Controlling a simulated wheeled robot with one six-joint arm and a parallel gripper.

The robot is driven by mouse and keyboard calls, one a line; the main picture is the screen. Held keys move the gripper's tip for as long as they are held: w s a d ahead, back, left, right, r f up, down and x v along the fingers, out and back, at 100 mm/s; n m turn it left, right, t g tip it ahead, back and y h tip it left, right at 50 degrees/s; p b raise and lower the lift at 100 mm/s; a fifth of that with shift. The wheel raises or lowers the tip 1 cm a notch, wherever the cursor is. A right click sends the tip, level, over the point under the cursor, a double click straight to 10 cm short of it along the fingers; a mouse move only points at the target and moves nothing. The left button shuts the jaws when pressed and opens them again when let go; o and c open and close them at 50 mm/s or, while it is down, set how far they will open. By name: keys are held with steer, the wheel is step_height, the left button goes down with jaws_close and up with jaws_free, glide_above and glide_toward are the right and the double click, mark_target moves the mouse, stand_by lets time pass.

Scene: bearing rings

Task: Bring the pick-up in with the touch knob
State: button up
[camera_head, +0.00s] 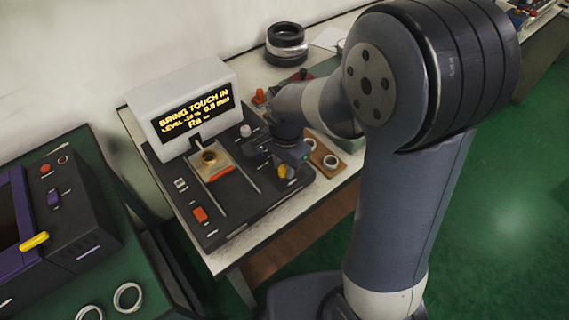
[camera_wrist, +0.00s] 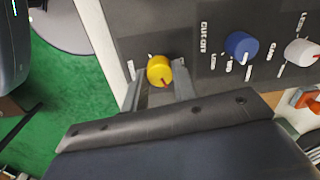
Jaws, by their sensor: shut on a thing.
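The yellow knob (camera_wrist: 160,70) with a red pointer mark sits on the dark panel near its edge, between the two fingers of my gripper (camera_wrist: 158,84), which is shut on it. In the head view the yellow knob (camera_head: 287,172) shows at the panel's right front, under my gripper (camera_head: 292,160). The pick-up (camera_head: 196,139) is a small dark part below the display (camera_head: 196,108). A brass-coloured ring (camera_head: 209,158) sits in a holder under it. The display reads "BRING TOUCH IN", a level line with 0.8 mm, and Ra without a value.
A blue knob (camera_wrist: 240,46) and a white knob (camera_wrist: 302,52) stand right of the yellow one in the wrist view. A red switch (camera_head: 200,214) is on the panel's front left. A wooden tray with rings (camera_head: 322,158) lies close to my gripper.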

steer(key=o, duration=1)
step_height(320, 180, up, 11)
steer(key=shift+s+d+f+p, duration=0.1)
steer(key=shift+s+d+p, duration=0.05)
steer(key=shift+p, duration=0.15)
steer(key=shift+f, duration=0.1)
step_height(320, 180, down, 11)
steer(key=shift+r+b, duration=0.1)
steer(key=shift+b, duration=0.25)
steer(key=shift+r, duration=0.1)
steer(key=shift+w, duration=0.2)
